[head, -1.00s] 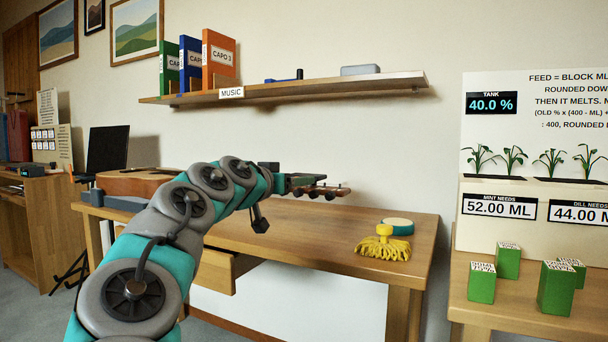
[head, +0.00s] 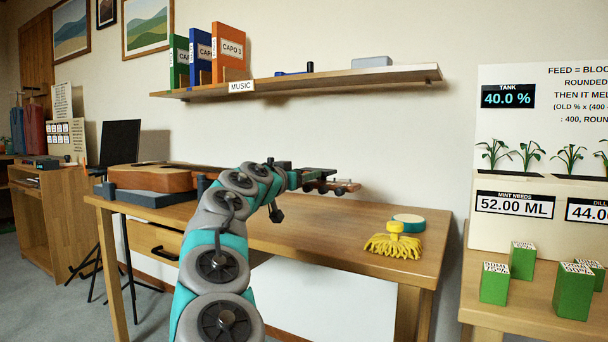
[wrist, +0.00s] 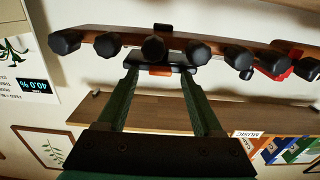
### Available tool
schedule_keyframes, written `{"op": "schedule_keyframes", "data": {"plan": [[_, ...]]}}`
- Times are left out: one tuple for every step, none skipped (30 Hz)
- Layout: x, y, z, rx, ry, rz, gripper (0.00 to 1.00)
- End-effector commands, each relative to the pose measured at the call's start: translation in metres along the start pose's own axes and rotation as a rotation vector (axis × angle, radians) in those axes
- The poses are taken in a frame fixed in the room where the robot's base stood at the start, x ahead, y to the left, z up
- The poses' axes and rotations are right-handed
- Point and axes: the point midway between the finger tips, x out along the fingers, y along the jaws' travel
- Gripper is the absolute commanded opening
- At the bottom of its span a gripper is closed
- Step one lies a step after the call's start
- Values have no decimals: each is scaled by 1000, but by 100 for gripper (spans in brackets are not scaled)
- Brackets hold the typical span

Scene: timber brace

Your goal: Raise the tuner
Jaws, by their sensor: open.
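A guitar with a brown body (head: 150,178) lies on the wooden table, and its headstock (head: 342,188) points right beyond my gripper (head: 312,178). In the wrist view, the headstock (wrist: 215,42) spans the top, with several black tuning pegs. A small black clip-like piece with an orange-brown patch, apparently the tuner (wrist: 150,67), is at the headstock. It lies between or just beyond the tips of my gripper (wrist: 158,72). The two dark green fingers are apart, and I cannot tell whether they touch the piece. In the head view the tuner is too small to make out clearly.
A wall shelf (head: 340,78) with binders, a blue-and-black item (head: 295,72) and a grey box (head: 371,62) hangs above. Green blocks (head: 494,283) stand at right.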

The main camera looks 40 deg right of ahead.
Motion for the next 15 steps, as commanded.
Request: {"op": "schedule_keyframes", "data": {"plan": [[2,0,0,0,0,0,68],[3,1,0,0,0,1,68],[4,1,0,0,0,1,68],[4,1,0,0,1,1,68],[5,1,0,0,1,1,68],[5,1,-1,0,1,1,68],[5,1,-1,0,1,1,68],[5,1,-1,0,1,1,68],[5,1,-1,0,1,1,68],[5,1,-1,0,1,1,68],[5,0,-1,0,1,0,68],[5,0,-1,0,1,0,68],[5,0,-1,1,1,0,64],[5,0,-1,1,1,0,61],[5,0,-1,1,1,0,56]]}}
